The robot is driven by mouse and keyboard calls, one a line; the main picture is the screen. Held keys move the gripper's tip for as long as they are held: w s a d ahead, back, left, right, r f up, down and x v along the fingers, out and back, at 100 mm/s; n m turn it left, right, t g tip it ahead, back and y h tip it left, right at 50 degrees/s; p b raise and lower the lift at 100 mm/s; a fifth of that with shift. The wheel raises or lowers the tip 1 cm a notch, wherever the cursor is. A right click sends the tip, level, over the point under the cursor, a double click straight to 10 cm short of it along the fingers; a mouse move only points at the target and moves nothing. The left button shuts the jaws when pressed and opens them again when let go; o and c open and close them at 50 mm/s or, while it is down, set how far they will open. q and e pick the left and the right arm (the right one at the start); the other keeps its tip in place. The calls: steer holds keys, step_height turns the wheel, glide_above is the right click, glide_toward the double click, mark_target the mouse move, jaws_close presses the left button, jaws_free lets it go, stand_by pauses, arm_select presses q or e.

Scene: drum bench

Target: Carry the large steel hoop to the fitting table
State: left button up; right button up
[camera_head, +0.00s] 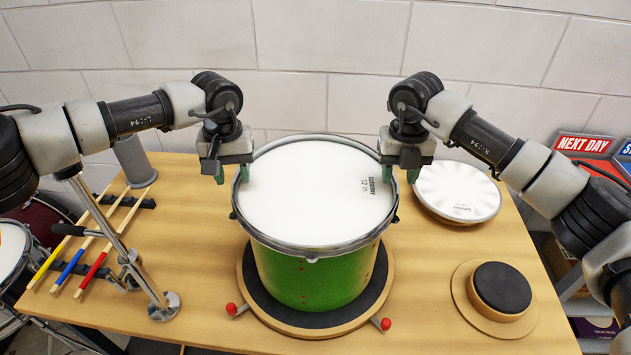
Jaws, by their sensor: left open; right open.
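The large steel hoop (313,251) sits around the top rim of a green drum (312,280) with a white head (310,190). The drum stands upright on a round turntable with a dark pad (254,290). My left gripper (232,176) is open at the hoop's left side, its green fingertips at the rim. My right gripper (400,178) is open at the hoop's right side, also at the rim. I cannot tell whether the fingertips touch the hoop. The wooden bench (190,230) carries all of this. I cannot tell which surface is the fitting table.
Three colored sticks (95,240) lie on a rack at the left, beside a metal stand (135,265). A spare white drumhead (457,190) lies at the back right. A black pad on a wooden disc (462,285) sits at the front right. Red-knobbed handles (386,324) stick out in front.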

arm_select(q)
steer(key=shift+w+f, duration=0.15)
steer(key=shift+f, duration=0.6)
arm_select(e)
steer(key=shift+w+f, duration=0.15)
steer(key=shift+f, duration=0.6)
arm_select(q)
steer(key=shift+r, duration=0.1)
steer(key=shift+c, duration=0.5)
arm_select(e)
steer(key=shift+c, duration=0.4)
arm_select(q)
jaws_close()
arm_select(e)
jaws_close()
steer(key=shift+r, duration=0.1)
